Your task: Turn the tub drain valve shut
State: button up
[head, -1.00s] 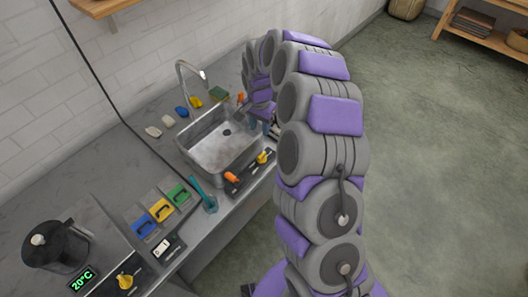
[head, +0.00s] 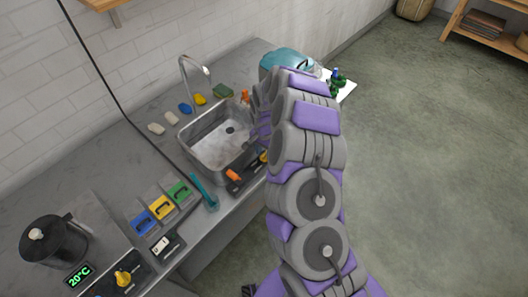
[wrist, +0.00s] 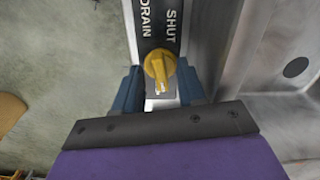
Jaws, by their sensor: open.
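The yellow drain valve knob (wrist: 160,68) sits on a dark panel (wrist: 150,20) lettered DRAIN and SHUT. Its pointed grip points down in the wrist view, away from the lettering. My gripper (wrist: 159,76) is open, with one blue finger on each side of the knob. I cannot tell whether the fingers touch it. In the head view the yellow knob (head: 263,156) is partly hidden by my arm, at the front right of the metal tub (head: 196,148). The tub's round dark drain (wrist: 295,67) shows at right in the wrist view. My gripper is hidden in the head view.
An orange-handled valve (head: 232,175) is on the same front panel. A faucet (head: 186,80) stands behind the tub. A teal tool (head: 205,192) and blue, yellow and green holders (head: 161,207) are left of the panel. A teal container (head: 284,60) is beyond my arm.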

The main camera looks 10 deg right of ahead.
jog(key=shift+c, duration=0.4)
grip_shut()
jog(key=shift+n, duration=0.3)
jog(key=n+p, duration=0.1)
jog(key=n, duration=0.2)
jog(key=n+p, duration=0.1)
jog(key=n, duration=0.3)
jog(key=shift+d+n, duration=0.1)
jog(key=shift+n, duration=0.3)
jog(key=n, duration=0.4)
jog(key=shift+d, duration=0.1)
jog(key=shift+w+n, duration=0.1)
jog(key=shift+n, duration=1.7)
